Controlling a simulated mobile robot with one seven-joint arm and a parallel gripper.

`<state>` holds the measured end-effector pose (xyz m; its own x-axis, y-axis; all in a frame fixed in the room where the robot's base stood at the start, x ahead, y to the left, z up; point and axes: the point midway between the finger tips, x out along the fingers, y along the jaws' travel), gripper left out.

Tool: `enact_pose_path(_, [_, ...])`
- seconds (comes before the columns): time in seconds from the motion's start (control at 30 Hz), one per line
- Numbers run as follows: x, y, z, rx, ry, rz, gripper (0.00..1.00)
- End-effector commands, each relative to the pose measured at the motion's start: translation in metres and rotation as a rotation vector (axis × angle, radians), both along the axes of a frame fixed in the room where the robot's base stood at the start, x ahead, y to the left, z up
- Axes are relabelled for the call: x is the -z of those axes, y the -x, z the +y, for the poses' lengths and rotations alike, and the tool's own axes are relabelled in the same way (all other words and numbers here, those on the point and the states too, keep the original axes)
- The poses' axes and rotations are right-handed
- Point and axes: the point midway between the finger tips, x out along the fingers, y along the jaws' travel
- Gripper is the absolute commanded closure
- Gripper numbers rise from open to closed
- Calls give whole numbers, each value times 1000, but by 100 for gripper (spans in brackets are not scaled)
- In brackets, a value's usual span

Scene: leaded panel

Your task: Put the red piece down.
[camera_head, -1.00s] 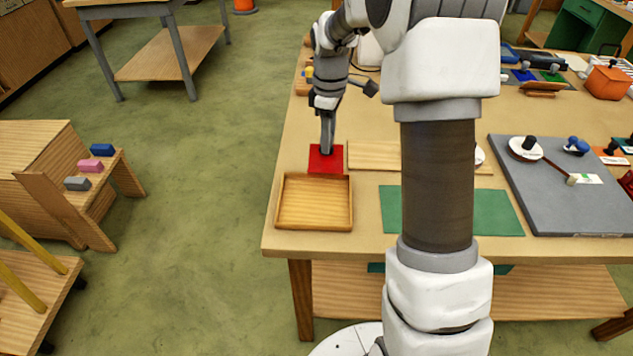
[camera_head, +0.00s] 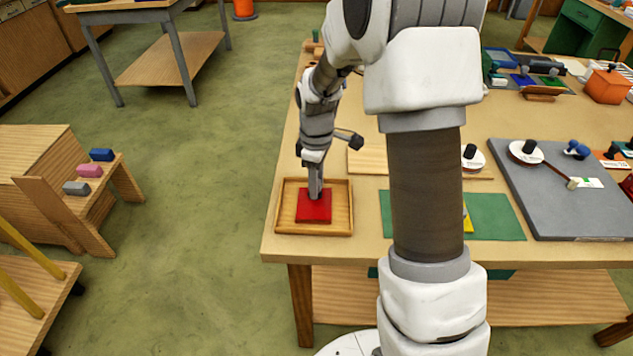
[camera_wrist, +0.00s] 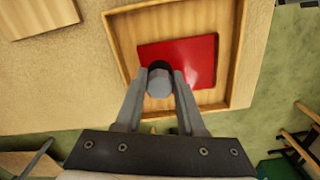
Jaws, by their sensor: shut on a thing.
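The red piece (camera_head: 314,210) is a flat square seen over the wooden tray (camera_head: 286,228), inside its rim as seen from the head camera. In the wrist view the red piece (camera_wrist: 200,60) lies within the frame of the tray (camera_wrist: 240,60).
A wooden board (camera_head: 368,161) lies behind the tray. A green mat (camera_head: 490,215) lies to the right, partly hidden by my arm. A grey board (camera_head: 560,200) with several tools is farther right. The table's front edge is close to the tray.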

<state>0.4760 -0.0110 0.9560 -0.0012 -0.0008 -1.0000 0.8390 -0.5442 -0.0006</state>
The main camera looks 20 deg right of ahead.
Motion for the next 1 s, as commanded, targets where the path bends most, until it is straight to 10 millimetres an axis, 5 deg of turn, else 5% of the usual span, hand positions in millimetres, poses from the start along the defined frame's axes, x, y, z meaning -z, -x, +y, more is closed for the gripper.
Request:
enact_pose_path(0.1, [3,0,0,0,0,0,100])
enact_pose_path(0.13, [4,0,0,0,0,0,60])
enact_pose_path(0.3, [3,0,0,0,0,0,32])
enact_pose_path(0.67, [-3,0,0,0,0,-1,32])
enact_pose_path(1.0, [-68,-1,0,0,-1,-6,32])
